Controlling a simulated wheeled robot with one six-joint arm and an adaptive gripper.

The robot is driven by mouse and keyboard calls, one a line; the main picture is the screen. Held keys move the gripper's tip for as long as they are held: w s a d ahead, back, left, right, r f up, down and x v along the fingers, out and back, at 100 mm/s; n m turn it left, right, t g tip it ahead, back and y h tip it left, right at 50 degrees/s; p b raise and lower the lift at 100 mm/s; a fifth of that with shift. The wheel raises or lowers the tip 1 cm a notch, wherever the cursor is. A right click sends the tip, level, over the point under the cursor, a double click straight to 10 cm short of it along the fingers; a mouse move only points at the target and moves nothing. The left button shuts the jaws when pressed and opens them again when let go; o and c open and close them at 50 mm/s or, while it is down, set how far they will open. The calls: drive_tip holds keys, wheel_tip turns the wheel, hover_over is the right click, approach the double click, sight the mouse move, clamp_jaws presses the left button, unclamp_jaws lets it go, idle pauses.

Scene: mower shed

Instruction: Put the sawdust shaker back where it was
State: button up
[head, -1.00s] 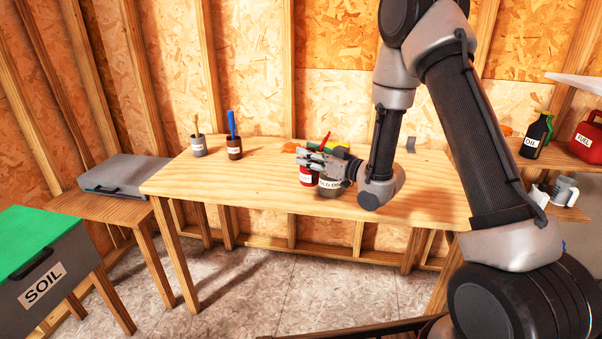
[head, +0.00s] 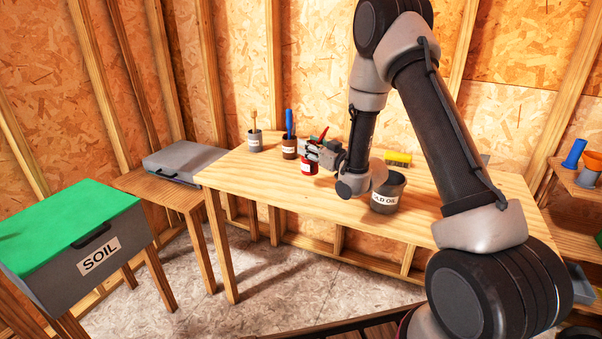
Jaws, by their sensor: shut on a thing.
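A red container with a white label, which I take for the sawdust shaker (head: 308,165), is at my gripper (head: 314,152) in the head view. My gripper is shut on it, to the right of the brown pot with the blue brush. The label is too small to read. I cannot tell whether its base touches the workbench (head: 262,184) or hangs just above. A thin red stick shows behind the gripper; what it belongs to is unclear. The gripper hides part of the container.
The brown pot (head: 289,149) and a grey pot with a brush (head: 255,144) stand left of the gripper. A dark waste-oil pot (head: 387,193) stands right, near my forearm. A yellow brush (head: 398,157) lies behind. The front left of the bench is clear.

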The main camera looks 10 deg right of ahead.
sight(310, 163)
drive_tip(key=shift+f, duration=3.2)
drive_tip(key=shift+f, duration=0.1)
drive_tip(key=o, duration=1)
drive_tip(key=shift+o, duration=0.2)
drive_tip(key=v, duration=1.1)
drive_tip(key=shift+s+d, duration=0.1)
drive_tip(key=shift+s, duration=0.15)
drive_tip(key=shift+s+d, duration=0.1)
drive_tip(key=shift+s, duration=0.15)
